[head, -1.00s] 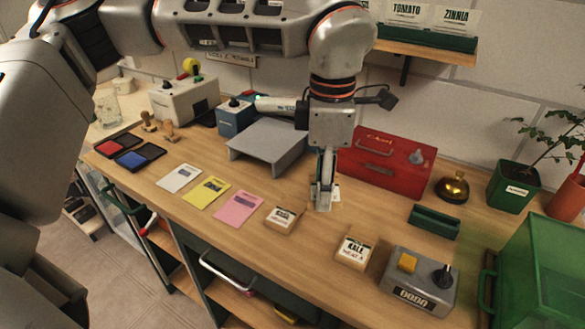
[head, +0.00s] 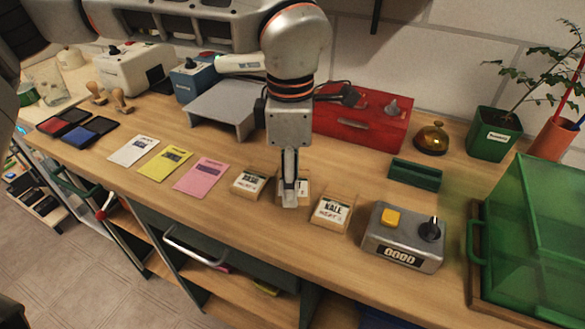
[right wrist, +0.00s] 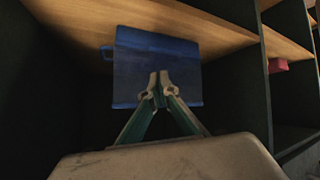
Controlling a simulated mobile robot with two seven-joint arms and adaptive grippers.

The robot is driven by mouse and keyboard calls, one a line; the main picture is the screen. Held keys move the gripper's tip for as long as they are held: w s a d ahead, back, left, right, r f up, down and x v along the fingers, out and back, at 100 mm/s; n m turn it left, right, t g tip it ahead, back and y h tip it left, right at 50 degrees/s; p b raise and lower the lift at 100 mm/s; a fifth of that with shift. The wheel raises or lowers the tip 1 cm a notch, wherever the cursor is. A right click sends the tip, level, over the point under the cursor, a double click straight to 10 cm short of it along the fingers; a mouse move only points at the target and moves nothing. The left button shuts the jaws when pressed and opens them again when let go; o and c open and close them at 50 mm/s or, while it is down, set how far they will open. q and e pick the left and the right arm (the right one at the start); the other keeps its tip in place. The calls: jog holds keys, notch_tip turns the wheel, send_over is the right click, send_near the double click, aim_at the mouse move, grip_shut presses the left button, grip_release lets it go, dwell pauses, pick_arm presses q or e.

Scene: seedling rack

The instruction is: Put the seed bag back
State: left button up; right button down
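My left gripper (head: 289,198) points straight down at the counter, between two seed bags. It looks shut on a seed bag (head: 303,188) with a pale label, which shows on both sides of the fingers and is mostly hidden by them. One seed bag (head: 249,183) is just left of it. The bag marked KALE (head: 331,211) is just right. I cannot tell whether the held bag touches the counter. My right gripper (right wrist: 158,88) is in the right wrist view only, its fingertips together in front of a blue bin (right wrist: 155,65); contact with it is unclear.
On the counter (head: 230,225), a grey counter box (head: 403,238) and a green glass case (head: 530,240) stand at right. Pink (head: 201,176), yellow (head: 165,164) and white packets lie at left. Behind are a grey stand (head: 225,103), red cash box (head: 365,118) and green holder (head: 415,174).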

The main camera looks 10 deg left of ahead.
pick_arm(q)
jog(key=shift+f, duration=0.65)
jog(key=shift+f+b, duration=0.3)
jog(key=shift+f, duration=0.25)
jog(key=o, duration=1.2)
